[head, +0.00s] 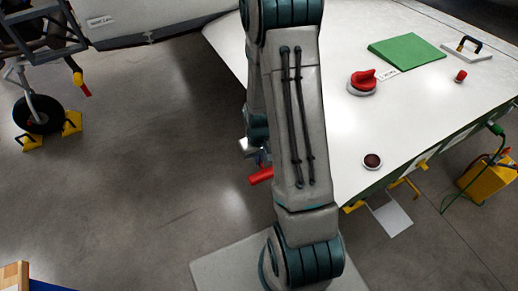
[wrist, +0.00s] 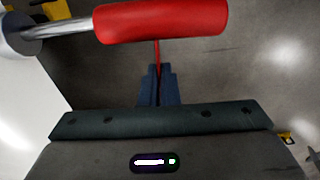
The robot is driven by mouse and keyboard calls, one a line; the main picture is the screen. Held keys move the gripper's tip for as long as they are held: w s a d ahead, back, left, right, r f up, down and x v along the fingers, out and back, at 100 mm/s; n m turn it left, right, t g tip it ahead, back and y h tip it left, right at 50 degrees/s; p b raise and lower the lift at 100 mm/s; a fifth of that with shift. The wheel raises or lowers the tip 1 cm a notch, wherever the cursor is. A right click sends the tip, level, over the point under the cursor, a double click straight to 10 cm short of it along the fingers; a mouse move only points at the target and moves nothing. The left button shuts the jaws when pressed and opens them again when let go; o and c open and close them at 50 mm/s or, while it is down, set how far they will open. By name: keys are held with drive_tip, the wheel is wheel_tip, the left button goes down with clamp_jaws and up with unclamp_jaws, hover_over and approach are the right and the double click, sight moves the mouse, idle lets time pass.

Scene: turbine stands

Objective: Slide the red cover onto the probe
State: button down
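The red cover (wrist: 165,21) is a rounded tube across the top of the wrist view; it also shows in the head view (head: 261,176), left of my arm. The metal probe (wrist: 68,32) runs from a grey round mount (wrist: 20,36) at the left to the cover's left end. The two line up and meet there; how far the probe reaches inside is hidden. A thin red strap (wrist: 157,54) hangs from the cover into my gripper (wrist: 159,72). The fingers look shut on this strap, just below the cover. My arm hides most of the gripper in the head view.
A yellow box (head: 487,182) stands at the right. A black wheel (head: 38,114) with yellow chocks is at the left. Floor between is clear.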

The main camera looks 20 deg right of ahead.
drive_tip(key=d, duration=0.4)
drive_tip(key=shift+d+r, duration=0.15)
drive_tip(key=shift+d, duration=0.25)
drive_tip(key=shift+s+d+b, duration=0.1)
drive_tip(key=shift+d+b, duration=0.25)
drive_tip(key=shift+d, duration=0.5)
idle(1.4)
drive_tip(key=shift+d, duration=0.3)
drive_tip(key=shift+d, duration=0.1)
